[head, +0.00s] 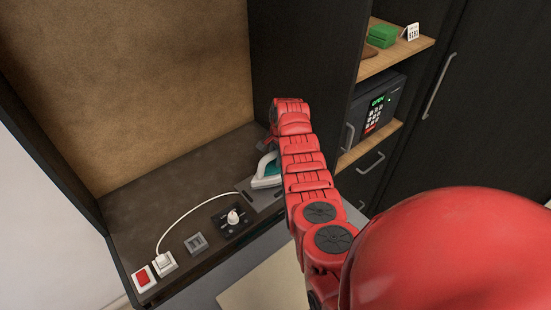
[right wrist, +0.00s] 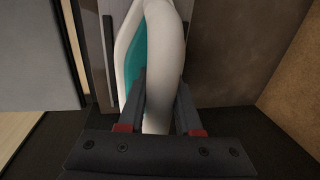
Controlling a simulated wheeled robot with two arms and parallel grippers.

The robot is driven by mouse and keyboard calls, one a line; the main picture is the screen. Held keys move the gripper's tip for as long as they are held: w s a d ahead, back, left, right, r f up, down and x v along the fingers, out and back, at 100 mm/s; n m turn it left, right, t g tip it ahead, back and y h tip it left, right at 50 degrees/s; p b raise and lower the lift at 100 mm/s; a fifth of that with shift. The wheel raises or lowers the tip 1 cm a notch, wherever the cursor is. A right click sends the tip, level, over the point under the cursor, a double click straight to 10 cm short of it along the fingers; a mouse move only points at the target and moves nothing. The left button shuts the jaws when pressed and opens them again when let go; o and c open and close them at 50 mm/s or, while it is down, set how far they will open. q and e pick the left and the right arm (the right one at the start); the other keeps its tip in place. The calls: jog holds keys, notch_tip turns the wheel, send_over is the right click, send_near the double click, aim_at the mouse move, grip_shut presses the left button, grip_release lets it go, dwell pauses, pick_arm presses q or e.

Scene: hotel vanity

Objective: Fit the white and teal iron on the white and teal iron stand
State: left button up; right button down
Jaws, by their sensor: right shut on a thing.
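The white and teal iron (head: 266,171) is at the right end of the vanity counter, partly hidden by my right arm. In the right wrist view the iron's white handle (right wrist: 160,50) runs between the fingers of my right gripper (right wrist: 161,85), which is shut on it. The teal body shows to the left of the handle. A grey plate with dark strips, seemingly the iron stand (head: 262,198), lies at or under the iron. I cannot tell whether the iron touches it. My left gripper is not in view.
A white cord curves from near the iron to a white socket block (head: 165,264) beside a red switch (head: 142,278). A black panel with a white knob (head: 232,218) and a grey block (head: 196,243) are on the counter. A safe (head: 377,112) and shelves stand right.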

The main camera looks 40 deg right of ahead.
jog(key=shift+f+b, duration=1.2)
jog(key=shift+f, duration=0.3)
dwell(1.2)
jog(key=c, duration=0.5)
grip_release()
jog(key=shift+f, duration=0.1)
jog(key=shift+s, duration=0.1)
jog(key=r+b, duration=0.1)
jog(key=r, duration=0.1)
jog(key=s+r+b, duration=0.1)
jog(key=r, duration=0.2)
jog(key=r+b, duration=0.1)
jog(key=r, duration=0.2)
jog(key=shift+s, duration=0.15)
notch_tip(320, 180, up, 8)
send_over(280, 171)
jog(key=shift+s+d+r, duration=0.1)
jog(key=shift+r, duration=0.55)
jog(key=shift+s+f, duration=0.1)
